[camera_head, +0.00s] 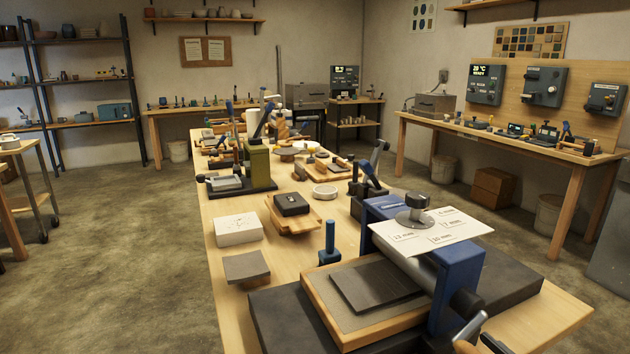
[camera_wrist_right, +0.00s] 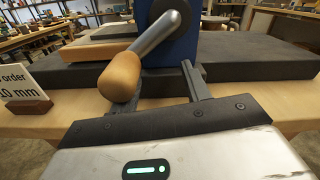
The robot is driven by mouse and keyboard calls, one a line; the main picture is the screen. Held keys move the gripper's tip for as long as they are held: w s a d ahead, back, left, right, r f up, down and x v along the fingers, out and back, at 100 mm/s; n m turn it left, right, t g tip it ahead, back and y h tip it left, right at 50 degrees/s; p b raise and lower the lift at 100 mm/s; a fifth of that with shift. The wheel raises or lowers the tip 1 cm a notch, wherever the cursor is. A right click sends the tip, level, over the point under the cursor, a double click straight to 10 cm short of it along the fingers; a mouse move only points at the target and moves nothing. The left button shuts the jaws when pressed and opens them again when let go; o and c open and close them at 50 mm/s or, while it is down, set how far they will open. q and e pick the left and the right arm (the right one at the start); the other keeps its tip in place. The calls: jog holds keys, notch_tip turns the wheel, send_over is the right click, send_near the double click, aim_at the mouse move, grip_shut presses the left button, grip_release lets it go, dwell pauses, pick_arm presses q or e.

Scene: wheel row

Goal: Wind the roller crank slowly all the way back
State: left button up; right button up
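The slab roller has a blue frame (camera_head: 458,290) and a grey roller end (camera_head: 467,303). Its metal crank arm (camera_head: 470,328) shows at the bottom edge of the head view. In the right wrist view the crank arm (camera_wrist_right: 157,35) slants down and left to a wooden handle (camera_wrist_right: 120,76). My right gripper (camera_wrist_right: 162,88) is open, with its fingers apart. The handle hides most of the left finger; the right finger stands clear to the right of the handle. Contact between handle and finger cannot be told. My left gripper is not in view.
A wooden board with a grey slab (camera_head: 372,286) lies on the roller's dark bed (camera_head: 512,272). A white thickness card (camera_head: 432,232) lies on top of the roller frame. An order card (camera_wrist_right: 28,80) stands left of the handle. Tools and blocks crowd the table behind.

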jog(key=b+v, duration=0.1)
jog(key=v, duration=0.6)
dwell(0.6)
jog(key=s+a+f+n+g+h, duration=0.1)
jog(key=s+a+f+n+g, duration=0.2)
jog(key=n, duration=1.2)
jog(key=s+a+f+n+g+h, duration=0.2)
jog(key=s+a+f+n, duration=0.5)
jog(key=a+f+n, duration=0.4)
jog(key=a+n+g, duration=0.1)
jog(key=a+n, duration=0.1)
jog(key=n, duration=0.3)
jog(key=shift+s+n+h, duration=0.3)
jog(key=shift+s, duration=0.1)
